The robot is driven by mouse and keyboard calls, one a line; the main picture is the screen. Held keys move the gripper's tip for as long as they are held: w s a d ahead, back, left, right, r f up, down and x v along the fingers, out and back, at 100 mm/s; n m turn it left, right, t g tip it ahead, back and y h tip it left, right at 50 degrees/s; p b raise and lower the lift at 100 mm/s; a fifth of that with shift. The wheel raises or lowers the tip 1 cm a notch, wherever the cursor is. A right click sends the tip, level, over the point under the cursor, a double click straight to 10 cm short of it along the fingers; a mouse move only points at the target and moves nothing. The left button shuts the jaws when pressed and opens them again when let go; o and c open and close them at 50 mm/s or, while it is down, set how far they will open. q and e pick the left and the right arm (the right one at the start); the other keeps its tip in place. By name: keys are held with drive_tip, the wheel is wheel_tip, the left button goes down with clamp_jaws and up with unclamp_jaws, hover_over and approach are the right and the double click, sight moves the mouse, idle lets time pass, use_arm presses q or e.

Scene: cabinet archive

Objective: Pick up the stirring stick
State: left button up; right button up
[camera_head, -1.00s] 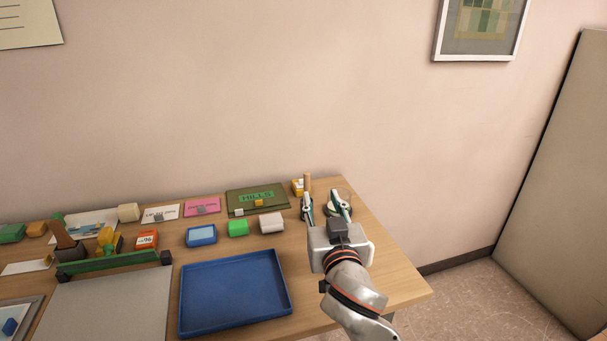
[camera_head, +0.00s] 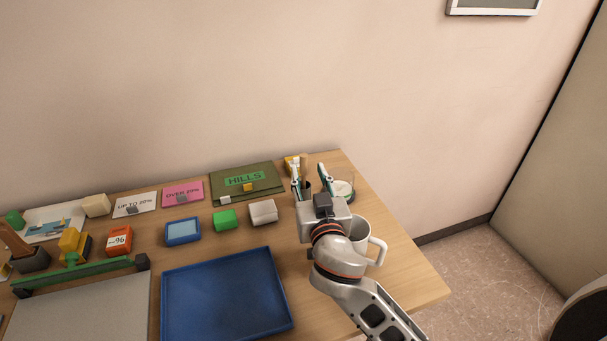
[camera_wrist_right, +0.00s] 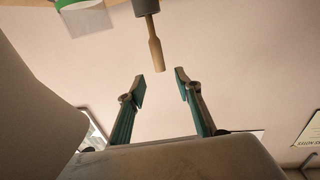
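The stirring stick is a pale wooden stick (camera_wrist_right: 154,45) standing out of a dark grey cup (camera_wrist_right: 146,7) at the top of the right wrist view, which looks upside down. My right gripper (camera_wrist_right: 160,82) is open and empty. Its two teal-and-grey fingers are spread, and the stick's free end lies just past the fingertips, close to the gap between them. In the head view my right gripper (camera_head: 310,175) is at the table's back right corner, where it partly hides the cup and stick. My left gripper is not in view.
A white mug (camera_head: 358,232) stands right beside my right wrist. A round clear dish (camera_head: 344,189) is near the right finger. The wall is close behind.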

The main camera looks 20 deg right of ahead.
sight(304, 162)
drive_tip(key=shift+w+d+f, duration=0.1)
drive_tip(key=shift+w+f, duration=0.25)
drive_tip(key=shift+w, duration=0.25)
drive_tip(key=w, duration=0.2)
drive_tip(key=w+p, duration=0.1)
drive_tip(key=w, duration=0.3)
drive_tip(key=shift+w+d+p, duration=0.2)
drive_tip(key=shift+d+p, duration=0.1)
drive_tip(key=shift+d, duration=0.05)
drive_tip(key=c, duration=0.9)
